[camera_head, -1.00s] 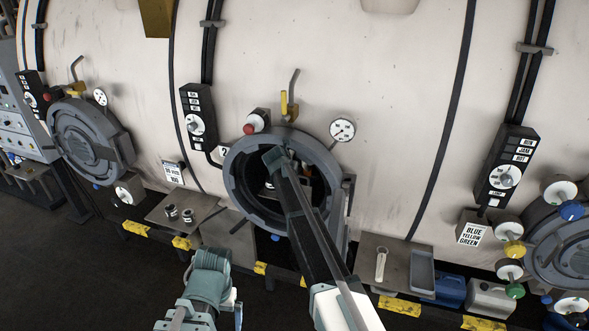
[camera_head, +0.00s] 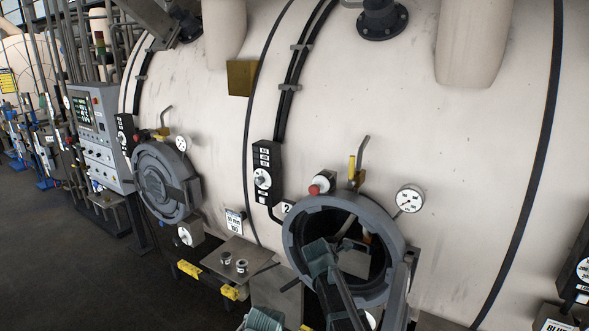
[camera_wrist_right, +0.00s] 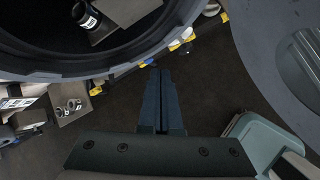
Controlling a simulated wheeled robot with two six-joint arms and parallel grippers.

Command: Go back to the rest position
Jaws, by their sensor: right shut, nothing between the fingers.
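My right gripper (camera_wrist_right: 160,74) shows in the right wrist view with its two dark fingers together and nothing between them. It is just outside the grey rim of the open round port (camera_wrist_right: 120,68). In the head view my right arm crosses the lower left of this port (camera_head: 400,262); its fingers cannot be made out there. Only a teal part of my left arm shows at the bottom edge of the head view, and the left gripper is out of frame. Inside the port, the right wrist view shows a dark cylinder (camera_wrist_right: 86,17) with a white label on a grey plate.
A closed round door (camera_head: 160,185) is on the vessel to the left. A shelf (camera_head: 236,253) with two small cans stands left of the open port. A control cabinet (camera_head: 100,135) is farther left. The dark floor (camera_head: 90,270) at the lower left is clear.

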